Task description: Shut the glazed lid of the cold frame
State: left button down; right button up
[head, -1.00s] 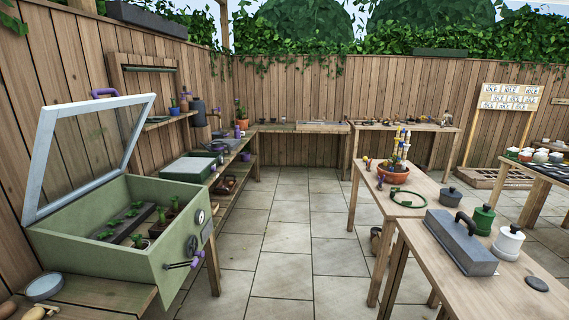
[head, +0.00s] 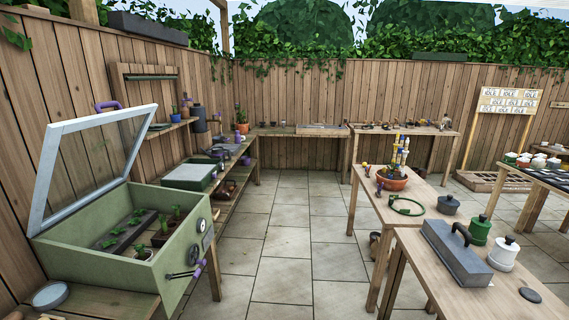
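The green cold frame (head: 95,272) stands on a low bench at the left. Its glazed lid (head: 52,172), a pale frame with a clear pane, stands raised and tilted back toward the fence. A purple handle (head: 108,105) shows at the lid's top edge. Seedlings in dark trays (head: 128,230) sit inside the box. The front wall carries a round dial (head: 201,225) and dark fittings with purple ends (head: 187,270). Neither of my grippers is in view.
A paved aisle (head: 285,240) runs clear through the middle. A shallow round dish (head: 50,295) lies before the cold frame.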

aim_at(55, 132)
jog(key=u, duration=1.3)
